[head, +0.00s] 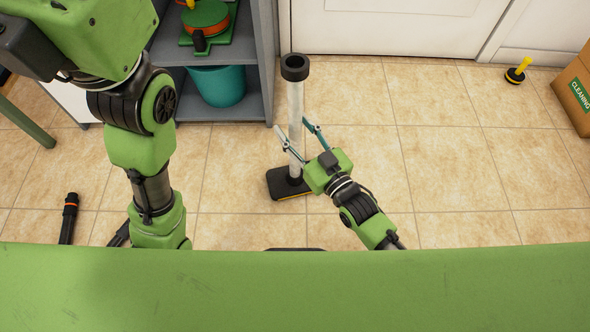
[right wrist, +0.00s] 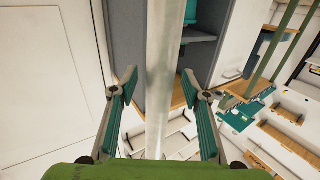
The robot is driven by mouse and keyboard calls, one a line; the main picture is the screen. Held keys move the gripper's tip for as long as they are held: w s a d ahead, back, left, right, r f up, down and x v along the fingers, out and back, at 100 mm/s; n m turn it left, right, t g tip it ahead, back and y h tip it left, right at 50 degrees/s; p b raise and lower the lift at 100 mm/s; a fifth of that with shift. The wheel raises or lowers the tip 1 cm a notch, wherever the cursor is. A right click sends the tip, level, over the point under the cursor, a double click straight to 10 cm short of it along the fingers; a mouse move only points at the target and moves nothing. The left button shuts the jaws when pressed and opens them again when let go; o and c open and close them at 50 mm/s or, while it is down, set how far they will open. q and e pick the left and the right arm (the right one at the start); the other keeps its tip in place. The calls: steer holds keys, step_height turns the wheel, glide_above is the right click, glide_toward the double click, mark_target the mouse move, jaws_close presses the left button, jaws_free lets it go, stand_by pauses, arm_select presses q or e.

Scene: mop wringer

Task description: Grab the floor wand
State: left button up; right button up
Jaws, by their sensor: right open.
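The floor wand (head: 296,108) stands upright on the tiles, a pale grey tube with a black collar on top and a flat black floor head (head: 287,184) at its foot. My right gripper (head: 293,134) is open around the middle of the tube, with one finger on each side. In the right wrist view the tube (right wrist: 164,60) runs between the open fingers of that gripper (right wrist: 159,86), with gaps showing on both sides.
A grey shelf unit (head: 262,60) with a teal bucket (head: 217,86) stands just left of the wand. A white door (head: 385,25) is behind. A cardboard box (head: 575,92) and a yellow-handled plunger (head: 517,72) are at right. A black tube piece (head: 69,217) lies at lower left.

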jaws_close()
steer(key=shift+r, duration=0.15)
